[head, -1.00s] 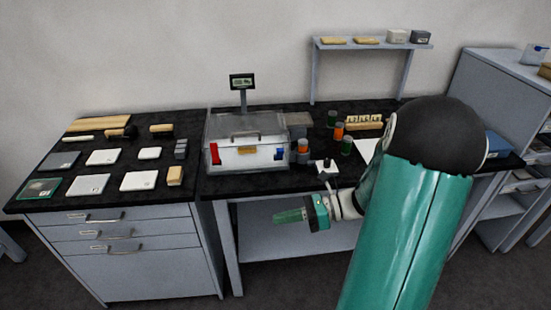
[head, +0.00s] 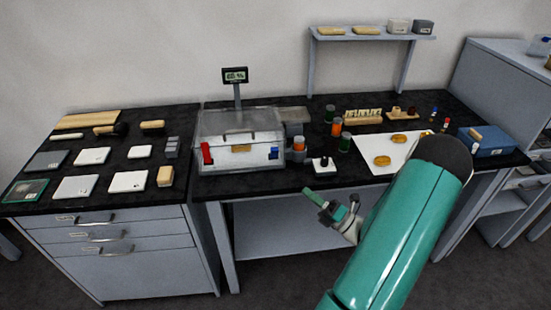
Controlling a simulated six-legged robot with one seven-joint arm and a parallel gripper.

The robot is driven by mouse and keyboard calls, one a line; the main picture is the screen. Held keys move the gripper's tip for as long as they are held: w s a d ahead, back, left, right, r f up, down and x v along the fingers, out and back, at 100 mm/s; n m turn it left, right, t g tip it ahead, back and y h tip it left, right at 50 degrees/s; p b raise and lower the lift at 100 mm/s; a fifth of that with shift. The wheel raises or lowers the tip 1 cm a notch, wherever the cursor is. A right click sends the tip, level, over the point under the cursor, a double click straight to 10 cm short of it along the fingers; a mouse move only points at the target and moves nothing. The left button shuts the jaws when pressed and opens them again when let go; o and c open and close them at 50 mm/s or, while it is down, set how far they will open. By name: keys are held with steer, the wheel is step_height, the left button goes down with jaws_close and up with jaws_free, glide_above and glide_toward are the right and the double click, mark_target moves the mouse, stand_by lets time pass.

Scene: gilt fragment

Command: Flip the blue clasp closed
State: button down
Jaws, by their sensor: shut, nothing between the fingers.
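The blue clasp (head: 274,153) is on the right of the front face of a clear-lidded box (head: 240,163) on the black bench. I cannot tell from this distance whether the clasp is open or closed. A red clasp (head: 207,153) is on the left of the same face, and a tan label sits between them. The lid with its handle looks down. My gripper (head: 308,193) is shut and empty, in front of the bench's front edge, to the right of and below the blue clasp and apart from it. It points up and to the left.
Orange and grey jars (head: 299,148) stand just right of the box, with a small white block with a black knob (head: 320,165) near them. A scale display (head: 235,76) rises behind the box. A white sheet (head: 369,155) lies further right. Tiles and brushes cover the left bench.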

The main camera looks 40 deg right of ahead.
steer(key=shift+a+r, duration=0.15)
glide_toward(272, 152)
steer(key=w+a, duration=0.3)
steer(key=a, duration=0.1)
steer(key=shift+w+d+r, duration=1.05)
steer(key=shift+w+d, duration=0.05)
steer(key=shift+d, duration=0.15)
